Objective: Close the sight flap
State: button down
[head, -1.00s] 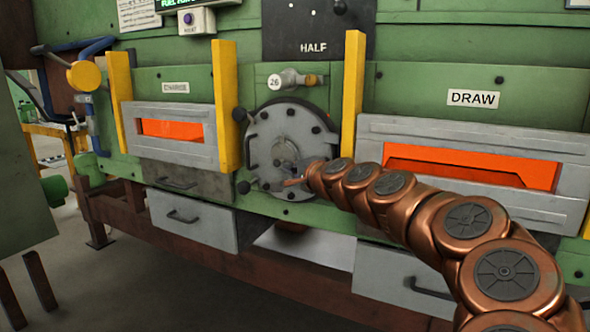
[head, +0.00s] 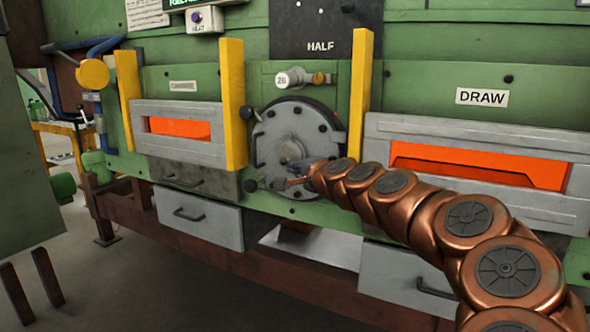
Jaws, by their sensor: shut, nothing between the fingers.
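The round grey cover plate (head: 295,125) with dark bolts around its rim sits on the green furnace front, between the two glowing openings. It has a small boss (head: 289,152) at its middle. I take it to be the sight flap's place, but I cannot make out a separate flap or whether it is open or shut. My gripper (head: 282,184) is small in the head view, shut and empty, at the plate's lower edge. I cannot tell whether it touches the plate. My copper arm reaches in from the lower right and hides part of the plate's lower right.
Yellow posts (head: 233,105) stand around the charge opening (head: 180,129), and another post (head: 360,95) stands right of the plate. The draw opening (head: 470,172) glows at right. Grey drawers (head: 199,217) sit below. A dark knob (head: 250,186) stands out at the plate's lower left.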

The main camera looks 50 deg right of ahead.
notch_tip(320, 180, up, 10)
jog(key=shift+f, duration=0.1)
dwell(0.4)
